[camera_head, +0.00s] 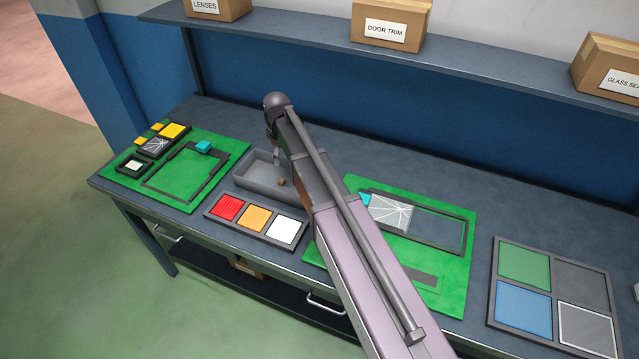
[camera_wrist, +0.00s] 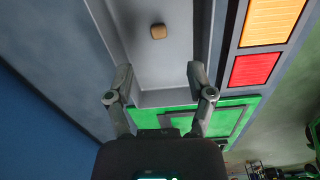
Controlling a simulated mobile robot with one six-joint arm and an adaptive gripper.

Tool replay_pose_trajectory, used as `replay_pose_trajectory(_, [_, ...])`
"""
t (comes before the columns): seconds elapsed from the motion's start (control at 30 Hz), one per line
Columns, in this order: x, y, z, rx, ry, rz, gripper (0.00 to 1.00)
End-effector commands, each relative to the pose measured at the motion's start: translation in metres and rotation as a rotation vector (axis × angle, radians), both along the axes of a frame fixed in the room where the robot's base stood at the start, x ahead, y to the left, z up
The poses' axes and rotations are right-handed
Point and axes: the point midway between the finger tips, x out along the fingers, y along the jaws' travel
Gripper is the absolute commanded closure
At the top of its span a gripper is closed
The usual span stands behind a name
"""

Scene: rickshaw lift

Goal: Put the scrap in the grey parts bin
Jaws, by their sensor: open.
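The grey parts bin (camera_head: 252,183) stands on the bench between two green mats; its floor and walls also fill the middle of the wrist view (camera_wrist: 180,60). A small brown block (camera_head: 281,182) lies on the bin floor, and it shows as a tan block in the wrist view (camera_wrist: 158,31). It may be the scrap; I cannot be sure. My gripper (camera_wrist: 159,75) is open, with nothing between its fingers. It is over the bin's far part, apart from the block. In the head view my gripper (camera_head: 276,157) is small, and my arm hides the bin's right end.
A tray of red, orange and white tiles (camera_head: 243,231) sits in front of the bin. Green mats with frames and cracked panels lie left (camera_head: 195,185) and right (camera_head: 458,262). A four-square tray (camera_head: 552,297) is far right. A shelf with boxes (camera_head: 390,24) runs behind.

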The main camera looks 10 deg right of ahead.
Motion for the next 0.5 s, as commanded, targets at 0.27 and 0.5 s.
replay_pose_trajectory(0.27, [-0.099,-0.068,0.000,0.006,0.002,-0.326,0.31])
replay_pose_trajectory(0.5, [-0.193,-0.119,0.000,0.011,0.003,-0.674,0.31])
